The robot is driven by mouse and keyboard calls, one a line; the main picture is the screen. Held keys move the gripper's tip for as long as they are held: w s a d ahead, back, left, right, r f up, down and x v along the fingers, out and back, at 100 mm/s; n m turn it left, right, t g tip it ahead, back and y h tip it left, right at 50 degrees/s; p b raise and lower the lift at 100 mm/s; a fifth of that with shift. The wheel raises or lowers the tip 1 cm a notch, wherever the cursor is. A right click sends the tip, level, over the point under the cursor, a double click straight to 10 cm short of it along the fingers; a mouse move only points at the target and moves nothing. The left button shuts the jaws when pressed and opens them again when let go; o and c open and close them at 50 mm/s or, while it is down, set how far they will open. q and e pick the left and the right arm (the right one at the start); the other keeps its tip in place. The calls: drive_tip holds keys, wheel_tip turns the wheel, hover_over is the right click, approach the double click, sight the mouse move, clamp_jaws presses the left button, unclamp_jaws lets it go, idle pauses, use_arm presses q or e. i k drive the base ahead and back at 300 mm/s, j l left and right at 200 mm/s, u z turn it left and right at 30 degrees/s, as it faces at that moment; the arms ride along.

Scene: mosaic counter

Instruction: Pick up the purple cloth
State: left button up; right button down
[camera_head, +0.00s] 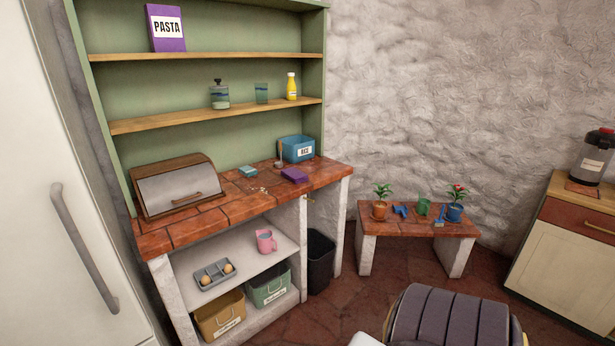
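A purple cloth (294,175) lies folded on the tiled counter (187,233), near its right end and in front of a blue bin (297,148). A small teal folded item (248,171) lies to its left, apart from it. A thin upright utensil or brush (280,155) stands just behind the cloth. Neither of my grippers shows in this view.
A bread box (180,187) stands on the counter's left. Shelves (215,117) hang above. A low bench (418,225) with plants and a striped rounded seat (450,315) are right. Floor shows between.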

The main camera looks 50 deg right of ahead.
sight(294, 175)
drive_tip(key=z, duration=1.65)
